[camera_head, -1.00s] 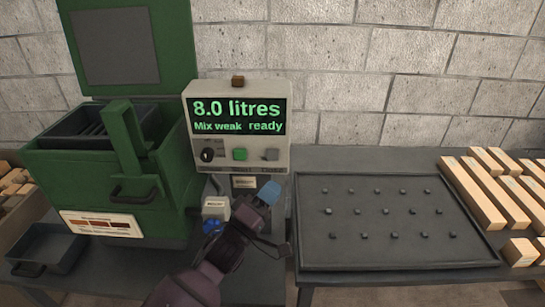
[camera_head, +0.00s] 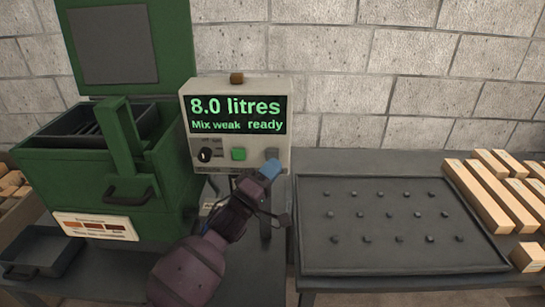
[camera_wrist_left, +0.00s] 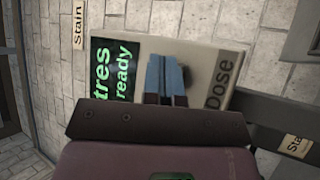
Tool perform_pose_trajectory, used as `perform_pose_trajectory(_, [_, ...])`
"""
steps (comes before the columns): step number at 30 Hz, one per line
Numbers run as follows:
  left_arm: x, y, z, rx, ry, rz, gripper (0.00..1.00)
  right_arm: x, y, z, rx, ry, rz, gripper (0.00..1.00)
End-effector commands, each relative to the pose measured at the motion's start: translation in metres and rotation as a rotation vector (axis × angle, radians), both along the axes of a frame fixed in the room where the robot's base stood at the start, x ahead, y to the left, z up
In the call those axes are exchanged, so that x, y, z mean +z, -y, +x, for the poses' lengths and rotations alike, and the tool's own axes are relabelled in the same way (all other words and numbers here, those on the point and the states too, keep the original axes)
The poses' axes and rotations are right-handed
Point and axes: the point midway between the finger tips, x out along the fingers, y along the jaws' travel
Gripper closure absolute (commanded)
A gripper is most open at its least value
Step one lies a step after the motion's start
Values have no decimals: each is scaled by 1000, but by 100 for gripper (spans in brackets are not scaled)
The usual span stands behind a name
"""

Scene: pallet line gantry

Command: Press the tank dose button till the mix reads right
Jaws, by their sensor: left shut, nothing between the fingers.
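The control box (camera_head: 186,117) stands at the wall end of the bench. Its display (camera_head: 237,115) reads "8.0 litres" and "Mix weak ready" in green. Below are a black knob (camera_head: 205,155), a green button (camera_head: 239,154) and a grey button (camera_head: 271,153). My left gripper (camera_head: 271,169) is shut and empty, its blue fingertips just below the grey button in the head view. In the left wrist view the blue fingers (camera_wrist_left: 166,78) are in front of the box face, beside the word "Dose". Whether they touch a button is unclear. My right gripper is out of view.
The green tank (camera_head: 100,185) with a raised lid stands left of the box. A dark tray (camera_head: 25,272) sits at its front left. A black studded tray (camera_head: 400,258) lies to the right, with timber pieces (camera_head: 475,197) beyond. A block wall is behind.

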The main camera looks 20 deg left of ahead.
Motion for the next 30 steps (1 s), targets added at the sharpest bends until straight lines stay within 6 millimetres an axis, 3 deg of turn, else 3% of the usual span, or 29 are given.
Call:
perform_pose_trajectory(11, [0, 0, 0, 0, 0, 1, 100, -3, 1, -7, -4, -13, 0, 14])
perform_pose_trajectory(30, [0, 0, 0, 0, 0, 1, 100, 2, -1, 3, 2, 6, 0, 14])
